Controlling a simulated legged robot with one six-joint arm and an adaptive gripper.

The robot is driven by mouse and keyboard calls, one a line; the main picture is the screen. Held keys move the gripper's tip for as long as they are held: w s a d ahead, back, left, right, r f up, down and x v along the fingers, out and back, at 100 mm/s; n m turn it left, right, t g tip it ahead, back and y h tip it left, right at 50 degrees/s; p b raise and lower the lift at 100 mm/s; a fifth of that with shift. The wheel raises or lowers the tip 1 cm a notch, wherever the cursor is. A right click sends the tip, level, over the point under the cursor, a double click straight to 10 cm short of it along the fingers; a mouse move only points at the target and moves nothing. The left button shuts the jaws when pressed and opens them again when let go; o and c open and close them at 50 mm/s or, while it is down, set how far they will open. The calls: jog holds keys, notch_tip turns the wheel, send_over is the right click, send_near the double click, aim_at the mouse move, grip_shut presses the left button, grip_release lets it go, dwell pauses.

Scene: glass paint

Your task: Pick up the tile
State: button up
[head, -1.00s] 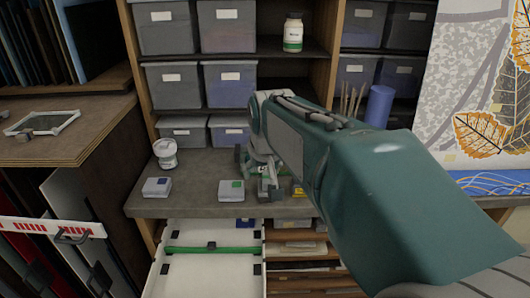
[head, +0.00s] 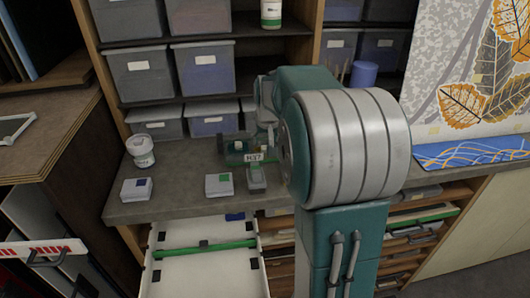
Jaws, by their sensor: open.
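Several small pale blocks with coloured squares on top stand along the front of the grey bench; I cannot tell which piece is the tile. One has a blue square (head: 136,189), one a green square (head: 219,185), and a greyer one (head: 257,177) stands to their right. My gripper (head: 262,146) is over the bench, behind the grey block and beside a dark green device with a white label (head: 238,150). It is open, its fingers are small and partly hidden, and nothing shows held.
A white tub (head: 141,150) stands at the bench's back left. Grey bins (head: 205,75) fill the shelves behind. The white drawer (head: 200,275) with a green bar juts out below the bench. A patterned panel (head: 450,70) stands at right.

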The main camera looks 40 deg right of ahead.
aim_at(265, 147)
jog(key=x, duration=0.4)
jog(key=shift+s+a+f, duration=0.1)
jog(key=shift+f, duration=0.1)
grip_shut()
jog(key=shift+r, duration=0.1)
